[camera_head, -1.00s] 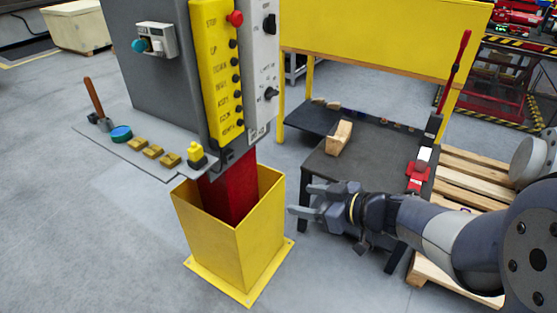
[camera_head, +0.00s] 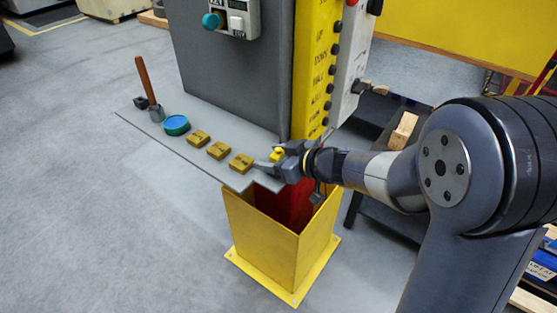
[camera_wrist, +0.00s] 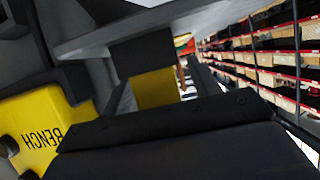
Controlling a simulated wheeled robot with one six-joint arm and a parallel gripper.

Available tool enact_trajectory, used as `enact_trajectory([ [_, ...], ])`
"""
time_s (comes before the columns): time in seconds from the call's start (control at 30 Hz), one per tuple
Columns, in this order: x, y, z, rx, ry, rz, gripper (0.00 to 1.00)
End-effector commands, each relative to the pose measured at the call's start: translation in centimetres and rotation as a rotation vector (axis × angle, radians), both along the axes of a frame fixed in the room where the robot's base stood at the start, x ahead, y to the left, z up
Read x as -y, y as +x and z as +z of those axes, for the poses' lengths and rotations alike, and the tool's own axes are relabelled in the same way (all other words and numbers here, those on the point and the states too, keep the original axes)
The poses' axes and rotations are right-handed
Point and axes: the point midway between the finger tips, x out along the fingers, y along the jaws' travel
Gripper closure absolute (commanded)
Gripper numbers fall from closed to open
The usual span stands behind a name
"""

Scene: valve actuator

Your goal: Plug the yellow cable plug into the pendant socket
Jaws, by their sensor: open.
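The yellow cable plug (camera_head: 278,154) stands at the right end of the grey shelf, partly hidden by my gripper (camera_head: 272,162). My gripper is open, with its fingers around or right beside the plug; contact cannot be told. In the wrist view, which looks upside down, the yellow plug (camera_wrist: 155,90) shows beyond my gripper, between its dark fingers, with a dark base against the shelf. The yellow pendant (camera_head: 317,75) with its column of black buttons is just behind and above my gripper. Its lettering also shows on the pendant in the wrist view (camera_wrist: 35,130). I cannot make out the socket.
The grey shelf (camera_head: 165,150) also carries several brass-coloured blocks (camera_head: 219,151), a blue-topped round part (camera_head: 176,124) and a wooden-handled tool (camera_head: 146,82). A yellow open bin (camera_head: 280,245) stands below. A dark table with a wooden block (camera_head: 404,130) is behind my arm.

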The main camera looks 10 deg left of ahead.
Motion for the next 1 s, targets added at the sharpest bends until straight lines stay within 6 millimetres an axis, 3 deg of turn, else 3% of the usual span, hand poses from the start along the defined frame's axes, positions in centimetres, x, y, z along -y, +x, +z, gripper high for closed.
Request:
enact_trajectory([
  [0.2, -0.03, 0.02, 0.02, 0.0, 0.0, 0.0, 0.43],
  [0.77, -0.02, 0.01, 0.02, 0.0, 0.001, 0.0, 0.89],
  [1.0, -0.02, 0.01, 0.19, 0.001, 0.001, 0.0, 0.91],
])
